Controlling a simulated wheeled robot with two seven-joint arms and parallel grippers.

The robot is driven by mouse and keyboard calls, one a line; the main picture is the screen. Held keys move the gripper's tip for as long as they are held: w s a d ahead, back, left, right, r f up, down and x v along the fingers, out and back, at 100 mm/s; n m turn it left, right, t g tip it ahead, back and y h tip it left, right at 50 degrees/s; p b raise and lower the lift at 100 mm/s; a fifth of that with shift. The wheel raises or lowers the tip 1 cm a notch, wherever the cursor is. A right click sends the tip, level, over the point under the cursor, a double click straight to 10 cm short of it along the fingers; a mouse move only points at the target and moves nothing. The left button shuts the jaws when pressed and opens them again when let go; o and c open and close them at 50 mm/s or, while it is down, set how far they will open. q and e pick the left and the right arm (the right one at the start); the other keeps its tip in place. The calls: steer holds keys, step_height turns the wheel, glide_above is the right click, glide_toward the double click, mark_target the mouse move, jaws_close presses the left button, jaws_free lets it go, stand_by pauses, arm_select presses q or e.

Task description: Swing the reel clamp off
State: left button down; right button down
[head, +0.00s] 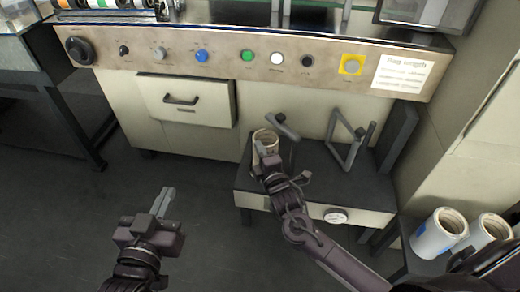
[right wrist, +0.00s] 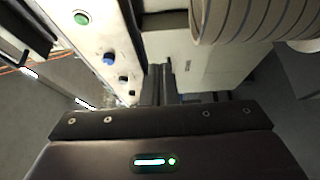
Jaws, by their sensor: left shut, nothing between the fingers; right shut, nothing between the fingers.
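A cream reel (head: 265,137) with a dark core stands at the left end of a dark-topped low unit. A dark grey bar with a rounded grip (head: 284,126), which looks like the reel clamp, is just right of and behind the reel. Whether it touches the reel is unclear. My right gripper (head: 266,152) is shut and empty at the reel's near side, overlapping its lower part in the picture. In the right wrist view, the shut fingers (right wrist: 161,85) are below and left of a large striped round surface (right wrist: 255,15), likely the reel. My left gripper (head: 164,200) is shut and empty over open floor.
An angled metal frame (head: 348,142) stands on the low unit (head: 312,185) right of the clamp. A control panel (head: 180,57) with coloured buttons is behind, above a drawer (head: 186,101). Spare rolls (head: 438,233) stand at lower right.

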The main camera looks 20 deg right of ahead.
arm_select(q)
steer(key=shift+s+f+g, duration=0.25)
steer(key=shift+f+g, duration=0.15)
steer(key=shift+f, duration=0.5)
arm_select(e)
steer(key=shift+s+a, duration=0.15)
steer(key=shift+s, duration=0.25)
